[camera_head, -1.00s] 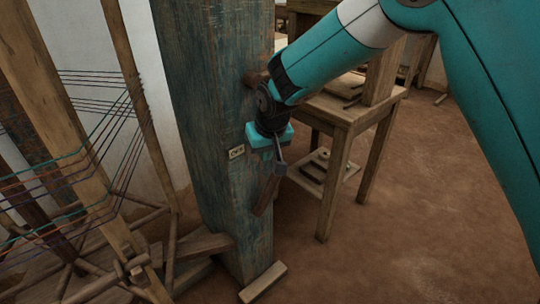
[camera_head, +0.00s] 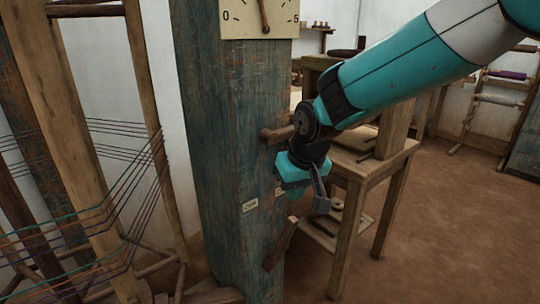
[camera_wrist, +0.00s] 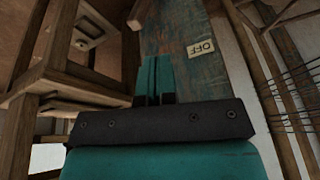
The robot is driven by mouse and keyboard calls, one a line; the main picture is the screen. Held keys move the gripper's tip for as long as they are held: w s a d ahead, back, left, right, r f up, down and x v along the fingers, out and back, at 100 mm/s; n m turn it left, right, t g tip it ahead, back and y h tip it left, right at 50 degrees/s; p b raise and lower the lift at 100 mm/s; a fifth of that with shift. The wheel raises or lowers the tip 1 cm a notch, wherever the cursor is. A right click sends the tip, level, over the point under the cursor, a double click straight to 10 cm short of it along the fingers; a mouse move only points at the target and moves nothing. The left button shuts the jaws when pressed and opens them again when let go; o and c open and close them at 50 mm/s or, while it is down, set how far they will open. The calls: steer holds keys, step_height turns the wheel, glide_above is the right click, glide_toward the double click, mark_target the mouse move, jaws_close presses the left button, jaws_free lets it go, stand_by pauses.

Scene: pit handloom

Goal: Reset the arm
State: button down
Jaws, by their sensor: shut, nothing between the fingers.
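My arm reaches in from the upper right in the head view, and my gripper (camera_head: 318,205) hangs at its end beside a weathered blue-green post (camera_head: 222,130). In the wrist view my gripper (camera_wrist: 155,80) has its fingers together with nothing between them. It is close to the post (camera_wrist: 185,40), but I cannot tell whether it touches. A wooden lever (camera_head: 282,245) sticks out of the post just below my gripper. A wooden peg (camera_head: 277,134) sticks out above it.
A pale dial (camera_head: 260,18) marked 0 and 5 is on the post. A small label (camera_head: 250,205) shows; in the wrist view a label reads OFF (camera_wrist: 201,47). A wooden table (camera_head: 355,170) stands right behind my gripper. Threads on a wooden frame (camera_head: 70,130) fill the left. Floor (camera_head: 455,215) is clear at right.

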steer(key=s+d+r+n+g+y, duration=0.1)
steer(key=s+d+r, duration=0.1)
steer(key=s, duration=0.7)
steer(key=s+d+r+n+g+y, duration=0.1)
steer(key=s+d+r, duration=0.15)
steer(key=s, duration=0.65)
steer(key=s+d+r+n+g, duration=0.1)
steer(key=s+d+r, duration=0.15)
steer(key=s, duration=0.65)
step_height(320, 180, up, 18)
steer(key=p, duration=1.8)
steer(key=shift+p, duration=0.35)
steer(key=shift+a, duration=0.1)
